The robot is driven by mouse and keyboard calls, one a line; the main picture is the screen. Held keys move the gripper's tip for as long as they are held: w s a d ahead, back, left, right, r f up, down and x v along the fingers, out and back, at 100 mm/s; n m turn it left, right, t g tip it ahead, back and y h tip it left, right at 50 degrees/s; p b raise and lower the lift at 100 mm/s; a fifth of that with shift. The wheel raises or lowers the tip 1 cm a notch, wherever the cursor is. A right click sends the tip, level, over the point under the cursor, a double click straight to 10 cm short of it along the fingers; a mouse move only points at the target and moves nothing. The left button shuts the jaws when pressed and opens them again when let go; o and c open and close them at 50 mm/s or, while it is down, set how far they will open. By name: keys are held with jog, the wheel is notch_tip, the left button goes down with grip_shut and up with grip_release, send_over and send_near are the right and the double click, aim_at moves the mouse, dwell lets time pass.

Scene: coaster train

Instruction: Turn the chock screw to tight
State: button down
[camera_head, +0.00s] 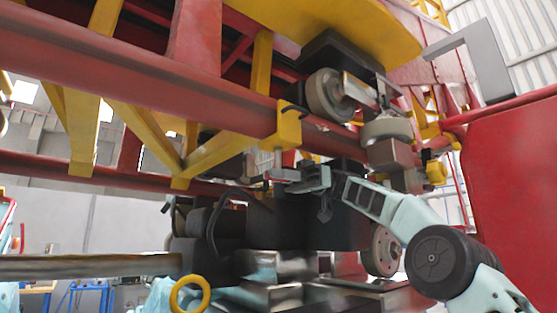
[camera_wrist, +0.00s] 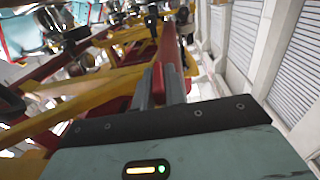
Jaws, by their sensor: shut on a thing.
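The yellow chock (camera_head: 289,128) is clamped on the red rail in the middle of the head view, with a black loop at its top. The chock screw (camera_head: 278,160) hangs below it as a thin grey shaft. My gripper (camera_head: 280,182) reaches in from the right under the rail, its fingers at the screw's lower end, shut on the screw. The exact contact is small and dark. In the wrist view the grey fingers (camera_wrist: 159,88) point away along the red rail, close together.
The red rail (camera_head: 130,65) and yellow braces (camera_head: 150,130) lie above and left of my gripper. Train wheels (camera_head: 328,94) sit just up and right of the chock. Dark blocks (camera_head: 345,222) stand close below. A red panel (camera_head: 510,180) stands at the right.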

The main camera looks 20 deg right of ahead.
jog(key=shift+f+n+g+p, duration=0.1)
jog(key=shift+n+g+p, duration=0.45)
jog(key=shift+g, duration=0.15)
jog(key=c, duration=1.5)
grip_release()
jog(key=p+v, duration=0.9)
jog(key=v, duration=0.3)
jog(key=shift+a, duration=0.1)
